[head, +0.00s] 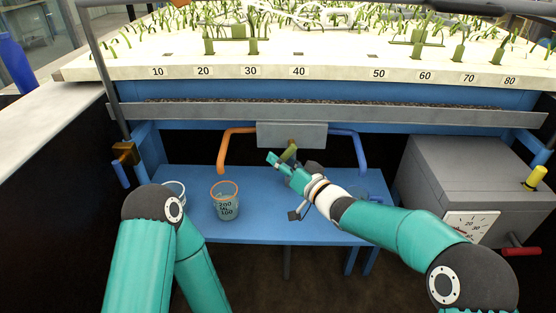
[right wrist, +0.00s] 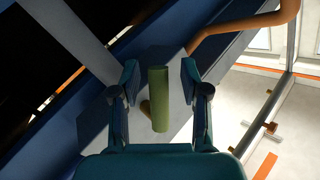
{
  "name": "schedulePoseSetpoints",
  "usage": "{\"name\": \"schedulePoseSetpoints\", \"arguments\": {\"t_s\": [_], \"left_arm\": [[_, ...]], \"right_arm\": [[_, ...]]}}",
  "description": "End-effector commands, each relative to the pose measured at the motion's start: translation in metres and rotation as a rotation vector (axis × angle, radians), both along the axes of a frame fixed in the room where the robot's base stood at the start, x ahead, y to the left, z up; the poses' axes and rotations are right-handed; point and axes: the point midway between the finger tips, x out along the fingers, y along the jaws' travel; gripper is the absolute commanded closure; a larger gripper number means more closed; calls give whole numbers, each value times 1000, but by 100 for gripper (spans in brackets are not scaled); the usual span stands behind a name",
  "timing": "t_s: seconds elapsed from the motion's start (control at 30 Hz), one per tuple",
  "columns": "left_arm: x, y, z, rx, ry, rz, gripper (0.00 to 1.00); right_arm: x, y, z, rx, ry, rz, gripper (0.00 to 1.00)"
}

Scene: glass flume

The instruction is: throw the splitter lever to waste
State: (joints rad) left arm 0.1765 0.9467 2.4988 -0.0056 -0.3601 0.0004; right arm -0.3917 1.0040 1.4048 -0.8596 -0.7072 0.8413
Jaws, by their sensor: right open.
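The splitter lever (head: 290,152) is a short olive-green handle on the front of the grey splitter box (head: 303,134), under the flume's edge. In the head view it slants down and to the left, partly behind my right gripper (head: 279,163). In the right wrist view the green lever (right wrist: 158,98) stands between the two fingers of my right gripper (right wrist: 158,82). The fingers are open, with a gap on each side of the lever. An orange pipe (head: 224,147) leaves the box on the left, a blue pipe (head: 360,146) on the right. My left gripper is out of view.
An orange-rimmed beaker marked 200 and 100 (head: 226,204) stands on the blue shelf (head: 262,232) below the orange pipe. Another clear vessel (head: 176,187) is partly hidden by my left arm. A grey cabinet (head: 455,175) with a dial and red handle stands at right.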

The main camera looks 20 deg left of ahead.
Motion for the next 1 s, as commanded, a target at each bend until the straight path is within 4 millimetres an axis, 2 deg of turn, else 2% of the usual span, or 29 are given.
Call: {"name": "schedulePoseSetpoints", "arguments": {"t_s": [0.07, 0.3, 0.33, 0.4, 0.43, 0.53, 0.77, 1.0], "left_arm": [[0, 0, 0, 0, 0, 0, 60], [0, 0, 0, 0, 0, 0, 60], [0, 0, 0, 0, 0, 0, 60], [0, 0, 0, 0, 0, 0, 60], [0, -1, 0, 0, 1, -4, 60], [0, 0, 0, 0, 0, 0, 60], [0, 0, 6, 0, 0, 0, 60], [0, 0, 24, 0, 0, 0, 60]], "right_arm": [[0, 0, 0, 0, 0, 0, 58], [0, -1, 0, 1, -1, 0, 98], [0, -1, 0, 0, -1, 0, 100], [0, -1, 0, 0, -1, 0, 100], [-2, 17, 0, 0, -3, 7, 100], [-1, 5, 1, -1, -4, 3, 100], [-1, -1, 2, -28, -9, 3, 100], [0, -6, 3, -139, -41, 2, 100]]}}
